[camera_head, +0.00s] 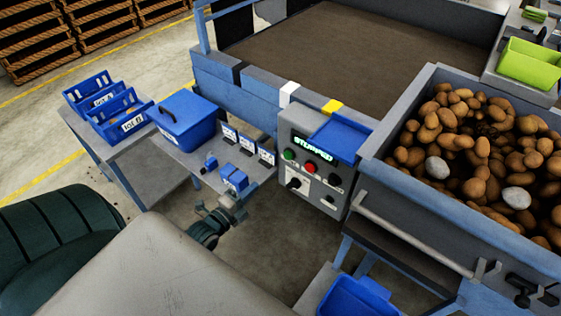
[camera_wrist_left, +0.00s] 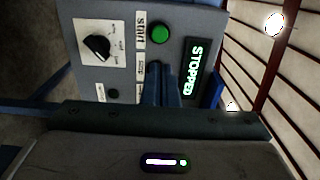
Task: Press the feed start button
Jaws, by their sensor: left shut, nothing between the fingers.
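The grey control panel (camera_head: 298,185) carries a lit display (camera_head: 313,148) reading STOPPED. Below the display are a green button (camera_head: 289,154), a red button (camera_head: 310,168) and a black knob (camera_head: 335,180). In the left wrist view the panel appears turned sideways, with the green button (camera_wrist_left: 160,33) beside a START label (camera_wrist_left: 139,36). My left gripper (camera_head: 238,203) is in front and left of the panel in the head view. Its fingers (camera_wrist_left: 160,72) are shut and empty, pointing at the panel below the green button in the wrist picture. They hide part of the panel. My right gripper is not in view.
A grey side table (camera_head: 165,157) holds blue crates (camera_head: 120,118), a lidded blue box (camera_head: 186,122) and small labelled blue items. A potato-filled hopper (camera_head: 410,190) stands right of the panel. A blue tray (camera_head: 340,138) sits above the panel. A selector switch (camera_wrist_left: 97,46) is on the panel.

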